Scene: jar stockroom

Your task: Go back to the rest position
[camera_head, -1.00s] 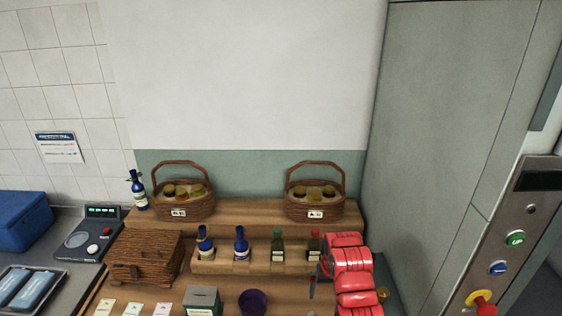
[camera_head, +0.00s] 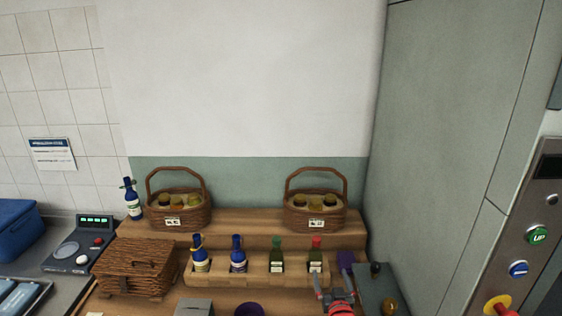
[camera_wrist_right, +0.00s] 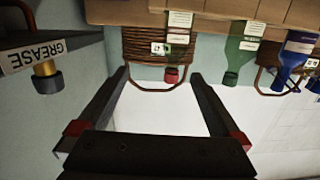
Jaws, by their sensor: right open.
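My right gripper (camera_head: 333,283) shows at the bottom of the head view, in front of the right end of the bottle rack (camera_head: 258,279). Its two dark fingers stand apart with nothing between them; the right wrist view (camera_wrist_right: 161,78) shows the same empty gap. The red-capped bottle (camera_head: 316,258) stands in the rack just beyond the fingers in the head view. My left gripper does not show.
Two wicker baskets of jars stand on the upper shelf, one left (camera_head: 180,217) and one right (camera_head: 313,219). A lidded wicker box (camera_head: 135,268) sits at left. A purple bowl (camera_head: 249,309) is near the front. A grey cabinet wall (camera_head: 440,130) rises at right.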

